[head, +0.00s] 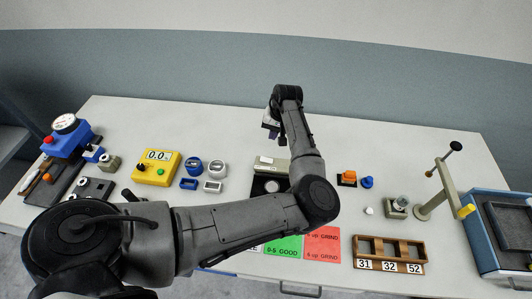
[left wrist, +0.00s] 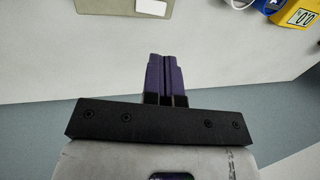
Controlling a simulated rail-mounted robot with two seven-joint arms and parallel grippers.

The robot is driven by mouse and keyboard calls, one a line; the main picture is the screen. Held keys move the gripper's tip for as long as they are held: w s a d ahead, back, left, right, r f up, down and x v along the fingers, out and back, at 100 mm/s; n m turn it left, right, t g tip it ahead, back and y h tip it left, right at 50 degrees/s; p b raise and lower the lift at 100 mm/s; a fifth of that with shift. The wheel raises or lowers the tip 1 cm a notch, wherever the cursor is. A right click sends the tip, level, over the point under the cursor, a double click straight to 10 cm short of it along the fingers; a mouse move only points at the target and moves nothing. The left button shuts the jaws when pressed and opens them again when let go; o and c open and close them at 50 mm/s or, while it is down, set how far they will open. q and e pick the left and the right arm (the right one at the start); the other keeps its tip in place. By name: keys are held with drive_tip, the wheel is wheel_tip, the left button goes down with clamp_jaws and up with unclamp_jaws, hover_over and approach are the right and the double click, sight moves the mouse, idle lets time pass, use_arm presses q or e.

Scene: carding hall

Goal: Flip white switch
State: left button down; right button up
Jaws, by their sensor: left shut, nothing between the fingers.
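My left gripper (head: 272,134) is above the back middle of the table, behind the grey-beige box. In the left wrist view its purple fingers (left wrist: 164,72) are together with nothing between them. I cannot pick out a white switch for sure. The gripper is apart from all of these. My right gripper is not in view.
The grey-beige box (head: 271,165) is near my forearm; it also shows in the left wrist view (left wrist: 110,7). A yellow meter (head: 157,167) stands left. An orange knob (head: 347,176), a post stand (head: 436,193) and a blue tray (head: 484,240) are right. The table's back strip is clear.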

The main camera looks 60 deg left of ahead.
sight(263, 160)
use_arm(q)
drive_tip(key=x, duration=1.3)
drive_tip(key=shift+f, duration=0.4)
drive_tip(key=shift+s+a, duration=0.1)
